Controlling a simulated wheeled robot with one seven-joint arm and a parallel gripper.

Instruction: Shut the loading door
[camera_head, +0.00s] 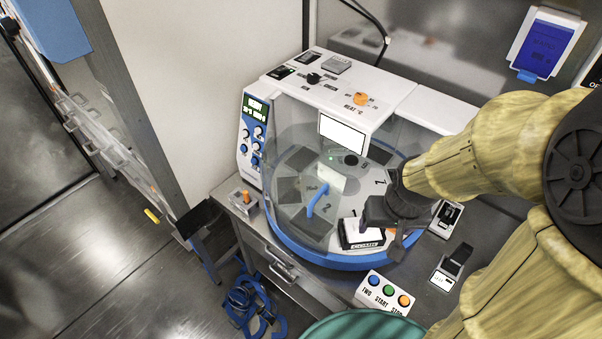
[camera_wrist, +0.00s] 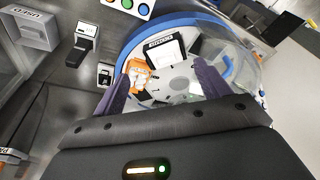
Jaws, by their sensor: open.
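The loading door is a clear curved panel with a blue handle (camera_head: 317,198) at the left front of a round, blue-rimmed machine (camera_head: 300,248). The handle also shows in the wrist view (camera_wrist: 227,65), to the right of my fingers. The front right of the machine looks uncovered. My gripper (camera_head: 384,226) is there, over the turntable's front right part, apart from the handle. In the wrist view my gripper (camera_wrist: 163,72) has its two dark fingers spread, with the grey turntable hub (camera_wrist: 181,85) visible between them. A white labelled block (camera_head: 362,232) sits on the turntable beside the gripper.
A button box (camera_head: 384,292) with blue, green and orange buttons stands in front of the machine. Small devices (camera_head: 452,267) lie on the bench to the right. A grey wall is behind.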

